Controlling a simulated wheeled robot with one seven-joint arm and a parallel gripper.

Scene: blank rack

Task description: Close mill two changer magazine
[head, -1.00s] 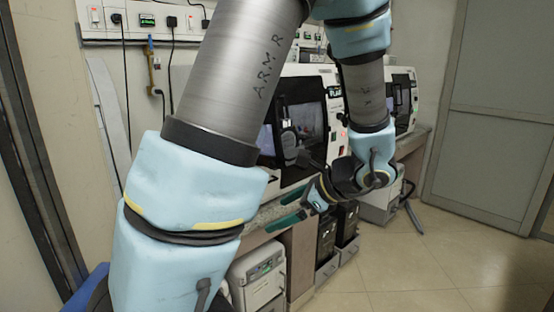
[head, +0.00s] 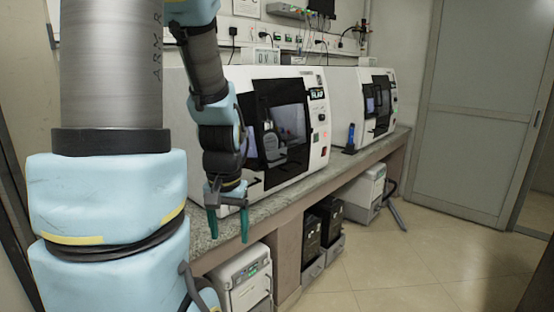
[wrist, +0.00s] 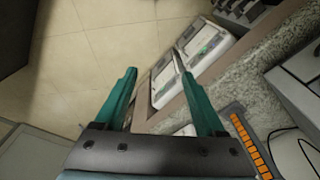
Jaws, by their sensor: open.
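Two white mills stand on the bench in the head view: a nearer one (head: 312,135) and a farther one (head: 395,112), each with a dark front window. I cannot tell from any readable label which is mill two. No changer magazine can be made out clearly. My gripper (head: 228,226) hangs fingers down in front of the nearer mill's left part, at the bench's front edge. In the wrist view my gripper (wrist: 158,85) shows its two green fingers apart with nothing held between them.
The speckled benchtop (head: 348,165) runs along the wall; a blue upright object (head: 350,138) stands between the mills. A white unit (head: 243,280) and black boxes (head: 322,228) sit below. A strip of orange blocks (wrist: 248,143) lies on the bench.

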